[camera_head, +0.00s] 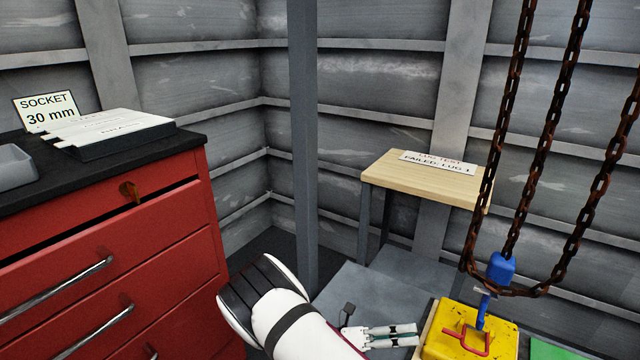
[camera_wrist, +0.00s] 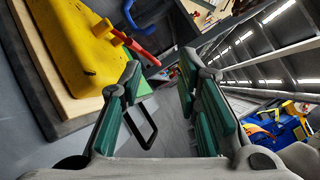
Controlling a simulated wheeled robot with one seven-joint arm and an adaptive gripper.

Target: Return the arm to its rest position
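My arm (camera_head: 290,325) reaches in from the bottom middle of the head view, white with dark bands. My gripper (camera_head: 414,335) points right, just left of the yellow block (camera_head: 490,338). In the wrist view my gripper (camera_wrist: 160,68) has its two green-padded fingers apart, with nothing between them. The yellow block also shows there at the upper left (camera_wrist: 75,45), beside the left finger and apart from the gap. A red handle (camera_head: 466,340) is on the block, and it shows in the wrist view too (camera_wrist: 136,47).
Rusty chains (camera_head: 550,140) hang at the right, with a blue hook (camera_head: 495,268) over the yellow block. A wooden-topped table (camera_head: 425,182) bears a lug test sign. A red drawer cabinet (camera_head: 100,260) stands left. A grey post (camera_head: 304,130) rises behind my arm.

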